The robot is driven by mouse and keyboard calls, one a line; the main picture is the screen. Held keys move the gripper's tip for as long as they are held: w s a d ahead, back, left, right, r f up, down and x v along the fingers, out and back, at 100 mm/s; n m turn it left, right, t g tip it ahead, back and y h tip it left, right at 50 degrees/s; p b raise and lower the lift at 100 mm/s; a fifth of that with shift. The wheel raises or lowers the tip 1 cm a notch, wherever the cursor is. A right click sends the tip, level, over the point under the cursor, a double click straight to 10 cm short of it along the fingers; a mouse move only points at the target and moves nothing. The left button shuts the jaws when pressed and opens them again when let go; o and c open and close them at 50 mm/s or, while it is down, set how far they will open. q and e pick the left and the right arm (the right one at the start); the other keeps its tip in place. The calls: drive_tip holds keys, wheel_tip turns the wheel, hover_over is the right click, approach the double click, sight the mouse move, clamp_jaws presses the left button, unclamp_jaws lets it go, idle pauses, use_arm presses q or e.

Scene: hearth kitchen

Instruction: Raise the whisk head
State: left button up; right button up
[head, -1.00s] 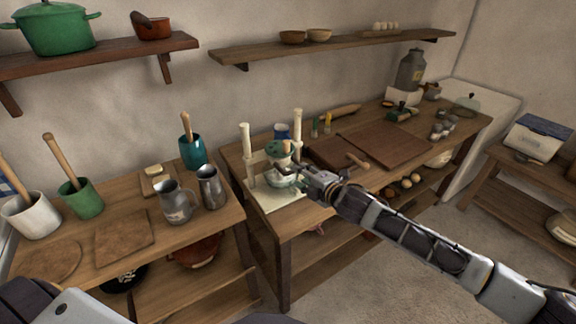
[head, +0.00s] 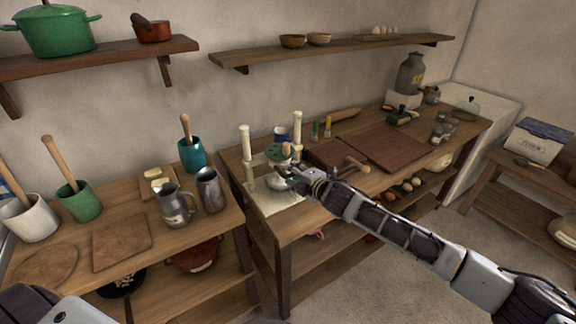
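The whisk stand has two cream posts (head: 298,130) on a pale base board (head: 268,203). The green whisk head (head: 273,153) sits between the posts, with a small light brown knob (head: 286,149) on it. A pale bowl (head: 276,184) is beneath the head, partly hidden. My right gripper (head: 291,171) is at the right front of the head, just below the knob. It is small in the view, and I cannot tell whether it touches the head or whether its fingers are closed.
Metal jugs (head: 176,207) and a teal crock (head: 192,154) stand on the left table. A gap separates the two tables.

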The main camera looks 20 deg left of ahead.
drive_tip(key=c, duration=0.7)
use_arm(q)
drive_tip(key=shift+w, duration=0.65)
use_arm(e)
clamp_jaws()
use_arm(q)
drive_tip(key=shift+r, duration=0.2)
use_arm(e)
drive_tip(key=shift+r, duration=0.1)
